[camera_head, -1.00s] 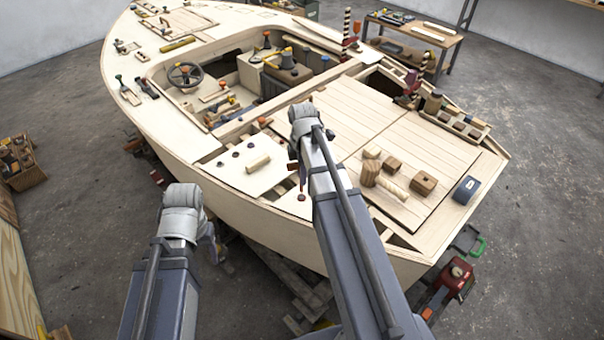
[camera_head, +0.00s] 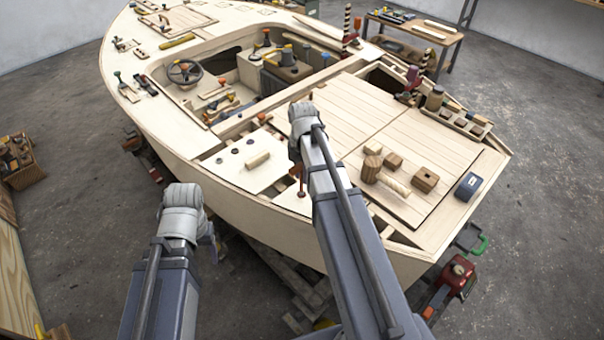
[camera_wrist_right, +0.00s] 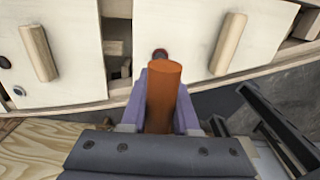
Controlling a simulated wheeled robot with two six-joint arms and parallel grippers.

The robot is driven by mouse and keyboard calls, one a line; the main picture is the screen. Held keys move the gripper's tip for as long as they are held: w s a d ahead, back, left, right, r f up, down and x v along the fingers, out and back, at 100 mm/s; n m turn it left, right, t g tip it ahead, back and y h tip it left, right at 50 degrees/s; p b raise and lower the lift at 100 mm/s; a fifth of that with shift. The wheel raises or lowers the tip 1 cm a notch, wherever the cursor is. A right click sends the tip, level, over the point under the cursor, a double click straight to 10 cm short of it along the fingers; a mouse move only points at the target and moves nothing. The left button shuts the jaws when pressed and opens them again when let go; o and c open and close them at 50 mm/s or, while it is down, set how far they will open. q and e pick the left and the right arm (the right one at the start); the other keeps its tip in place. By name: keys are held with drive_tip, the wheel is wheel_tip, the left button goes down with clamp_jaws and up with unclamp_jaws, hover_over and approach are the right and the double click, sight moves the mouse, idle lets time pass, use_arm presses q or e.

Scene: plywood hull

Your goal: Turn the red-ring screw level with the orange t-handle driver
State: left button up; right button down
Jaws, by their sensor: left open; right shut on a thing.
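In the right wrist view my right gripper (camera_wrist_right: 160,118) is shut on the orange t-handle driver (camera_wrist_right: 163,82), whose thick orange handle sits between the fingers. Just beyond the handle's end a dark red round piece (camera_wrist_right: 160,54) shows at the edge of a pale panel; it looks like the red-ring screw. The handle hides part of it, and I cannot tell whether the driver touches it.
The plywood hull (camera_head: 232,203) fills the middle. A pale hatch panel (camera_head: 240,172) with a wooden grip lies left of my right arm. Wooden blocks (camera_head: 424,180) and a blue box (camera_head: 468,187) stand on the deck at right.

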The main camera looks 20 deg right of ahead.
drive_tip(key=n, duration=0.5)
drive_tip(key=shift+f, duration=0.25)
idle(0.3)
drive_tip(key=shift+f+b, duration=0.4)
drive_tip(key=shift+b, duration=0.25)
drive_tip(key=m, duration=0.5)
drive_tip(key=shift+m, duration=0.4)
drive_tip(key=m, duration=0.5)
drive_tip(key=shift+s, duration=0.1)
